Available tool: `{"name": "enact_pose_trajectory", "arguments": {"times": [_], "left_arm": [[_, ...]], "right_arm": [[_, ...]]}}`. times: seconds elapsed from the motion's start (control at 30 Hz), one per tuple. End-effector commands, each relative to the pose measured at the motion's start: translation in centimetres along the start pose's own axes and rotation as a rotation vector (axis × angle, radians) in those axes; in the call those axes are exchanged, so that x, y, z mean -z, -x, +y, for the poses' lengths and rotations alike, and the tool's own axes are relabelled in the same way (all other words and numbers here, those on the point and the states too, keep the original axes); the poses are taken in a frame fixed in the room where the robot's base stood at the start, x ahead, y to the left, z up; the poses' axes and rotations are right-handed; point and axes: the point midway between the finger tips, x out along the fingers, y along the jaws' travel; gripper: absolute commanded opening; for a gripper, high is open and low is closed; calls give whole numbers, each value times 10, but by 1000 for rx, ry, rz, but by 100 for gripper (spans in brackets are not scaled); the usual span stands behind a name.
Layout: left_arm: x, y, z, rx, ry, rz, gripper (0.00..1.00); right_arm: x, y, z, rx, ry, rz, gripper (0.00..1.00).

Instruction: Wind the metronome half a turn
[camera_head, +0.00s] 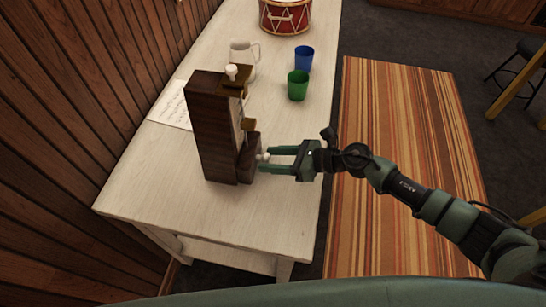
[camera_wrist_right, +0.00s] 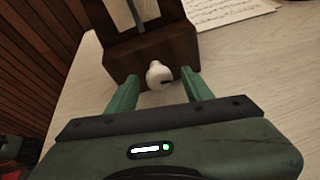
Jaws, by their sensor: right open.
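My right gripper (camera_head: 262,161) is open at the metronome's lower front. In the right wrist view its two green fingers (camera_wrist_right: 156,92) stand on either side of the white knob, with gaps to it.
The white table (camera_head: 270,215) has bare room in front of the metronome. Sheet music (camera_head: 172,106) lies behind the metronome, near the wood-panelled wall (camera_head: 85,90).

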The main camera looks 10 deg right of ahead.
Motion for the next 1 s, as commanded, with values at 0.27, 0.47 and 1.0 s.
{"name": "enact_pose_trajectory", "arguments": {"times": [0.27,0.47,1.0], "left_arm": [[-1,0,-3,3,-2,-2,36],[-2,0,-4,5,-2,-4,36],[-4,-14,-4,5,-2,-5,36]], "right_arm": [[0,0,0,0,0,0,6],[0,1,0,0,-2,0,0],[0,0,-4,-98,-255,37,0]]}}
